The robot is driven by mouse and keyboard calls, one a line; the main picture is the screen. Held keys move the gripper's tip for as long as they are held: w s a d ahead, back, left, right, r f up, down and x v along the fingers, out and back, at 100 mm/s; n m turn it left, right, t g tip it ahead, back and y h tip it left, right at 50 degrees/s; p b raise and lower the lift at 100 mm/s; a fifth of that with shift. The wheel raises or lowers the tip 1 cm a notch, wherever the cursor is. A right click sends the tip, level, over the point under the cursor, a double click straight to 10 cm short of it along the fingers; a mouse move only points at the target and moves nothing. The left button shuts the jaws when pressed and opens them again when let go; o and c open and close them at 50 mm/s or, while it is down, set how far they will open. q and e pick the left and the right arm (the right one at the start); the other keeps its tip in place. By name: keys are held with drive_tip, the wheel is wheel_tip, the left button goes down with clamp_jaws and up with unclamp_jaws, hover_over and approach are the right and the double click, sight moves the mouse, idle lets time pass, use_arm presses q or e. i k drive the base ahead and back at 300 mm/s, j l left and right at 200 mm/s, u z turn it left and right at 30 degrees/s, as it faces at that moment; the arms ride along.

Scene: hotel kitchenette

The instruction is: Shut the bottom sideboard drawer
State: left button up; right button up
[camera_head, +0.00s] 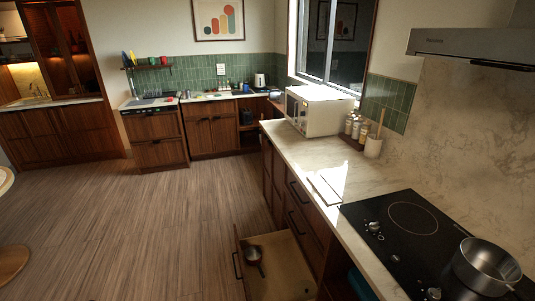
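The bottom drawer (288,268) of the wooden sideboard (312,230) is pulled out over the floor at the lower middle of the head view. Its front panel with a dark handle (237,265) faces left. A small metal pan with a handle (253,254) lies inside, and a small dark item shows near the drawer's lower edge. The drawers above it look closed, with dark handles (297,192). Neither of my grippers is in view.
The marble counter (300,150) above holds a white microwave (318,108), bottles, a utensil crock (373,147), and a black cooktop (405,235) with a steel pot (486,266). The wood floor (150,225) left of the drawer is clear. A round table edge (5,180) shows at far left.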

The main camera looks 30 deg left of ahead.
sight(275, 265)
drive_tip(key=k+j+u, duration=0.1)
drive_tip(key=u, duration=0.3)
drive_tip(key=j+u, duration=0.35)
drive_tip(key=k+j+u, duration=0.1)
drive_tip(key=u, duration=0.3)
